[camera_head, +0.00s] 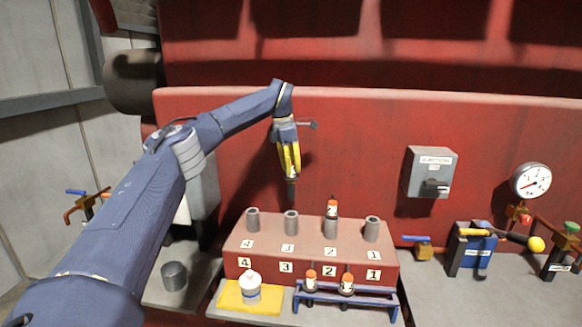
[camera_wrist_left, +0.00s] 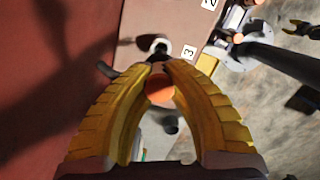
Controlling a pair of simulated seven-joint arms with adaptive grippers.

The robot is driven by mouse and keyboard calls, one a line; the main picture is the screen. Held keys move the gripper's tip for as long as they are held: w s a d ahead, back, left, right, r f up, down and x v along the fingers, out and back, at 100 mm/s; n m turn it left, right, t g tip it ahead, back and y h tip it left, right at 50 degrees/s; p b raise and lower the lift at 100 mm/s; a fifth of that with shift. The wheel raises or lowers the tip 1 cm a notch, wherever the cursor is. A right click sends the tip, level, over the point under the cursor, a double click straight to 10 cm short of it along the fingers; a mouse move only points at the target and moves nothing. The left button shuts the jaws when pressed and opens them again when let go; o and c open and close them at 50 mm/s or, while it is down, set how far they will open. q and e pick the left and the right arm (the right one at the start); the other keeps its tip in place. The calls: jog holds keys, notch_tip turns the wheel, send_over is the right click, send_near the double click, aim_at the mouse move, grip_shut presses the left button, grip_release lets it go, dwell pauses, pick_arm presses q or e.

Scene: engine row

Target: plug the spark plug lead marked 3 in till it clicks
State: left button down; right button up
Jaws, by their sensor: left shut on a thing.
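My left gripper (camera_head: 290,172) is shut on a spark plug lead. The lead's dark boot (camera_head: 291,190) points down below the yellow fingers, and its orange top (camera_wrist_left: 159,90) shows between them in the left wrist view. Its number is hidden. The boot is above and apart from the grey socket 3 (camera_head: 291,223), which stands open on the red block (camera_head: 310,262). In the left wrist view the label 3 (camera_wrist_left: 189,51) lies just past the fingertips. My right gripper is not in view.
A lead (camera_head: 332,208) stands in socket 2. Sockets 4 (camera_head: 253,220) and 1 (camera_head: 372,229) are empty. Two orange-topped leads (camera_head: 311,281) sit in the blue rack (camera_head: 384,299). A white bottle (camera_head: 249,287) stands on a yellow cloth (camera_head: 228,297) in front.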

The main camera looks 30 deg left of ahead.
aim_at(290, 200)
pick_arm(q)
jog(key=shift+f, duration=5.75)
jog(key=shift+f, duration=0.9)
jog(key=c, duration=1.3)
grip_release()
jog(key=shift+c, duration=0.2)
jog(key=shift+r, duration=0.15)
jog(key=r, duration=0.4)
jog(key=s+a+r, duration=0.1)
jog(key=r, duration=0.6)
jog(key=shift+s+a+r, duration=0.15)
jog(key=shift+s+r, duration=0.1)
jog(key=shift+r, duration=0.05)
